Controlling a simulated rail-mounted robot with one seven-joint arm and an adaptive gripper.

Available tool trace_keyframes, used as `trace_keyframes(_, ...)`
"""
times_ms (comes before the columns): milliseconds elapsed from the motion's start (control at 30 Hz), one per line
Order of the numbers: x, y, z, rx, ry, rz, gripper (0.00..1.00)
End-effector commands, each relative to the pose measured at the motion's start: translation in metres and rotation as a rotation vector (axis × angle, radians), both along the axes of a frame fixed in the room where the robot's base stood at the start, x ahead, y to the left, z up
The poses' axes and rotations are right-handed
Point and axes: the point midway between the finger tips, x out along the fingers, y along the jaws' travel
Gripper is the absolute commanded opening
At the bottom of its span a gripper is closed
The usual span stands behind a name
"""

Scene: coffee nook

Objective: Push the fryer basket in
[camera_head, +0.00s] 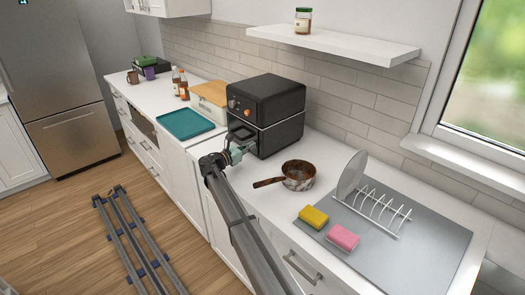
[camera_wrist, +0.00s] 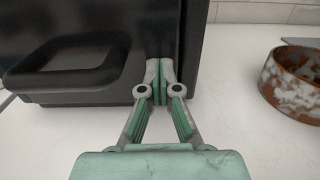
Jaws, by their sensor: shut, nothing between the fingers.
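The black air fryer (camera_head: 275,103) stands on the white counter against the tiled wall. Its basket handle (camera_wrist: 70,62) is a dark loop at the left in the wrist view, sticking out from the black basket front (camera_wrist: 110,22). My gripper (camera_wrist: 160,65) is shut and empty, its fingertips together at the basket front, to the right of the handle. I cannot tell whether the tips touch it. In the head view my gripper (camera_head: 240,146) is at the fryer's front, partly hiding the handle. How far the basket stands out is hard to tell.
A rusty pan (camera_head: 299,176) is on the counter to the right; it also shows in the wrist view (camera_wrist: 294,80). A teal tray (camera_head: 185,124) lies to the left. Sponges (camera_head: 342,236) and a dish rack (camera_head: 380,214) are at the right. The counter below my gripper is clear.

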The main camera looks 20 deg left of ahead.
Motion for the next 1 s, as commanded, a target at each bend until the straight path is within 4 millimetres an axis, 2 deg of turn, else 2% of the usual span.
trace_keyframes(67,0.001,0.006,0.000,0.000,0.000,0.010,0.00)
trace_keyframes(400,0.003,0.005,0.003,0.000,-0.003,0.010,0.00)
trace_keyframes(567,-0.003,0.006,0.003,0.000,-0.003,0.009,0.00)
trace_keyframes(767,-0.029,0.014,0.001,0.000,-0.001,0.004,0.00)
trace_keyframes(1000,-0.076,0.034,-0.003,0.002,0.000,0.002,0.00)
